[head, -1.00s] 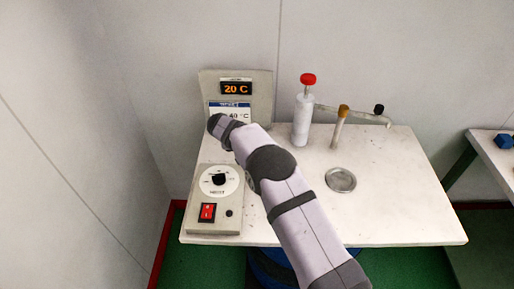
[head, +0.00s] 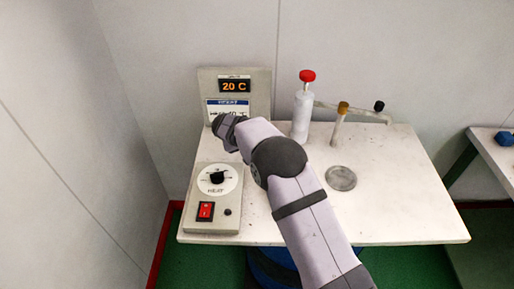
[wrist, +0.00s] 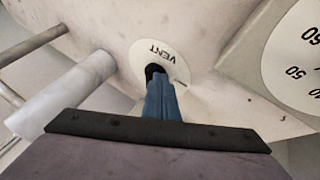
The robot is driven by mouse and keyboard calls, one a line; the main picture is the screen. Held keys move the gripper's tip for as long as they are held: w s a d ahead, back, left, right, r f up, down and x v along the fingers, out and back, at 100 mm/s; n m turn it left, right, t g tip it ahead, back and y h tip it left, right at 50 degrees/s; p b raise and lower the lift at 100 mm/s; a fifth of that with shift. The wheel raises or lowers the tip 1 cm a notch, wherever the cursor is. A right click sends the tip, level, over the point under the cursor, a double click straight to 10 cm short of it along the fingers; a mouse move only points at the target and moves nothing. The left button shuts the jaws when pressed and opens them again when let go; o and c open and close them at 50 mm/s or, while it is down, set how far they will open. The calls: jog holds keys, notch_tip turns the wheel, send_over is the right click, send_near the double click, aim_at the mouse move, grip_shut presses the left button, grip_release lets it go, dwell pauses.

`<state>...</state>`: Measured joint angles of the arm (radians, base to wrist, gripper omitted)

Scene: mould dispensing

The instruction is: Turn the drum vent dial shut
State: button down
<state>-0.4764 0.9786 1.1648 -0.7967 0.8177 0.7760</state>
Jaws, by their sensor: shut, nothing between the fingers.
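The drum vent dial (wrist: 172,57) is a white disc on the pale bench top in the wrist view, its VENT lettering upside down. A black knob (wrist: 151,71) shows at its middle, partly covered by my gripper (wrist: 158,80). My gripper's blue fingers are closed together with nothing between them. Their tips are at or right beside the knob; I cannot tell whether they touch. The dial's pointer position is hidden. In the head view my arm covers the vent dial and my fingers.
A white bottle with a red top (head: 302,117), a tap pipe (head: 338,130) and a round drain (head: 341,178) are to the right.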

jog(key=shift+d, duration=0.15)
jog(key=n+b, duration=0.1)
jog(key=y, duration=0.1)
jog(key=n+b, duration=0.1)
jog(key=shift+s+d+f+n+t+b, duration=0.15)
jog(key=shift+s+d+n+t+b, duration=0.15)
jog(key=shift+d+t+b, duration=0.1)
jog(key=n+y, duration=0.1)
jog(key=d+n+y, duration=0.1)
jog(key=n, duration=0.1)
jog(key=shift+s+d+y+b, duration=0.1)
jog(key=shift+d+y+b, duration=0.05)
jog(key=shift+y+b, duration=0.25)
jog(key=shift+d+r+n+p, duration=0.2)
jog(key=shift+d+n+p, duration=0.1)
jog(key=shift+d+p, duration=0.3)
jog(key=shift+d+n+y+p, duration=0.2)
jog(key=shift+n+y+p, duration=0.25)
jog(key=shift+n, duration=0.25)
jog(key=shift+w+d+p, duration=0.45)
jog(key=shift+d+p, duration=0.2)
jog(key=shift+p, duration=0.15)
jog(key=shift+w+d, duration=0.2)
jog(key=shift+d, duration=0.05)
jog(key=shift+w+a+r+t, duration=0.1)
jog(key=shift+a+r+t, duration=0.05)
jog(key=shift+t, duration=0.15)
